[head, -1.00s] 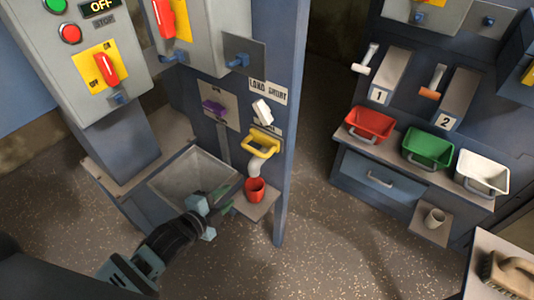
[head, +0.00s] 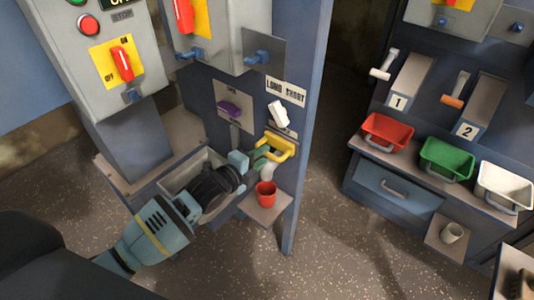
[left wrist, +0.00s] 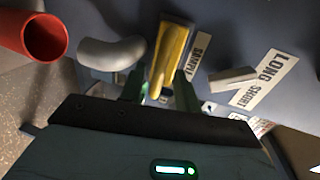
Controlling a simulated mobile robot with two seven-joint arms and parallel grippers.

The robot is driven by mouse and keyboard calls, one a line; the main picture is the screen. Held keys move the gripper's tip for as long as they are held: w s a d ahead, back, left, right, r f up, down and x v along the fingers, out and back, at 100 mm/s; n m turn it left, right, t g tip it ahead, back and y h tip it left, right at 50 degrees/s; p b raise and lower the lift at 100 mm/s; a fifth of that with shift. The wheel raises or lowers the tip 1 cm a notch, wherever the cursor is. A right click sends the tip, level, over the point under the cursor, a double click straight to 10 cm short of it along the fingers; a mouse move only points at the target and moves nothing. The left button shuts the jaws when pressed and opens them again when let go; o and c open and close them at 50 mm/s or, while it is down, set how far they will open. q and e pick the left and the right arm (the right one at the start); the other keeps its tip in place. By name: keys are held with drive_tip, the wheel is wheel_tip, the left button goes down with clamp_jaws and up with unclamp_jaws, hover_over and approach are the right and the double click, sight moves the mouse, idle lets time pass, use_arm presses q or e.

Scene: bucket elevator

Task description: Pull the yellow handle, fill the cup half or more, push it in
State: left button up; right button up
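The yellow handle (head: 280,144) sticks out of the blue panel under the "LONG SHORT" label. It also shows in the left wrist view (left wrist: 170,52). My left gripper (head: 262,157) is at the handle's left side. In the left wrist view its two green fingers (left wrist: 160,88) are apart, with the yellow handle just ahead of and between them; contact cannot be told. The red cup (head: 265,195) stands upright on a small shelf (head: 265,212) below the pale spout (head: 267,172). The cup's contents cannot be made out. My right gripper is not in view.
A white lever (head: 278,113) sits just above the handle, and a purple knob (head: 230,108) to its left. An open bin (head: 175,184) lies beneath my left arm. Red (head: 387,132), green (head: 446,158) and white trays (head: 504,184) stand on the right bench.

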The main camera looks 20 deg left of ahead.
use_arm(q)
drive_tip(key=shift+x, duration=1.45)
clamp_jaws()
